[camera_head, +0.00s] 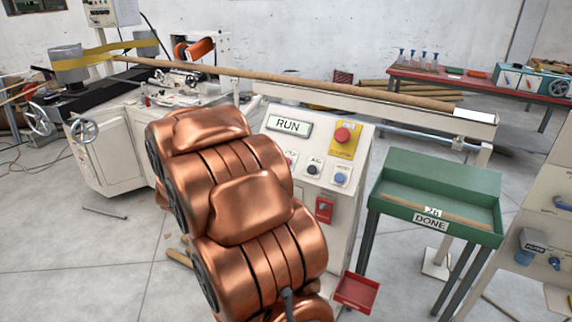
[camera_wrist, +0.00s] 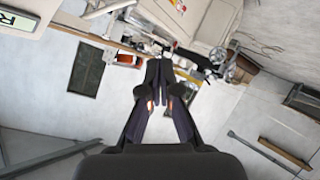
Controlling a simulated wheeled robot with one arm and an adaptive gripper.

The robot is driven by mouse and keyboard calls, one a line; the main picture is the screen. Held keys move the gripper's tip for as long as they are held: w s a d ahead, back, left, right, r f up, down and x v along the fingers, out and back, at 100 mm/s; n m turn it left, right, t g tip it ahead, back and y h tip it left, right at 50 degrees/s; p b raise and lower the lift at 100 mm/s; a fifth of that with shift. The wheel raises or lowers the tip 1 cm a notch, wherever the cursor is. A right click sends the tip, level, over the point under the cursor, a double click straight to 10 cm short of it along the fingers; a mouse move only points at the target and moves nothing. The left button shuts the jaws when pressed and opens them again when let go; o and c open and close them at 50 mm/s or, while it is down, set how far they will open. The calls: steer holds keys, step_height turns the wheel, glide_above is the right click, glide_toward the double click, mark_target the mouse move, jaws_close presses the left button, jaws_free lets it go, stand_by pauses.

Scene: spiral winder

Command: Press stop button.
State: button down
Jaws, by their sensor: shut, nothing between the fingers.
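In the head view the control panel (camera_head: 355,128) shows a display (camera_head: 289,125) reading RUN. Below it is a row of buttons: a red one (camera_head: 290,157) close to the edge of my arm, a black one (camera_head: 313,169) and a blue one (camera_head: 340,178). A large red mushroom button (camera_head: 342,135) sits on a yellow plate above them. The labels are too small to read. My gripper (camera_wrist: 160,70) is shut and empty in the wrist view, over floor and machine parts. My copper arm hides it in the head view. A corner of the display (camera_wrist: 14,20) shows upper left in the wrist view.
The winder with a long cardboard tube (camera_head: 300,84) stands behind the panel. A green tray stand (camera_head: 440,165) marked DONE is at the right. A small red bin (camera_head: 357,292) is attached low by the panel. Open floor lies at the left.

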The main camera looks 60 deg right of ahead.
steer(key=s+d+r+m+g+h, duration=0.1)
steer(key=s+d+g+h, duration=0.2)
steer(key=d, duration=0.7)
steer(key=s+d+m+g+h, duration=0.1)
steer(key=s+d+g+h, duration=0.2)
steer(key=s+d+h, duration=0.3)
steer(key=s+d, duration=0.3)
steer(key=d, duration=0.1)
steer(key=shift+s+r+h+b, duration=0.2)
steer(key=shift+r+h+b, duration=0.2)
steer(key=shift+d+f, duration=0.15)
steer(key=d+f+b, duration=0.3)
steer(key=d+f, duration=0.2)
steer(key=d, duration=0.1)
steer(key=shift+w+d+f, duration=0.15)
steer(key=shift+d+f, duration=0.05)
steer(key=shift+d, duration=0.1)
steer(key=shift+d+f, duration=0.1)
steer(key=shift+d+f, duration=0.2)
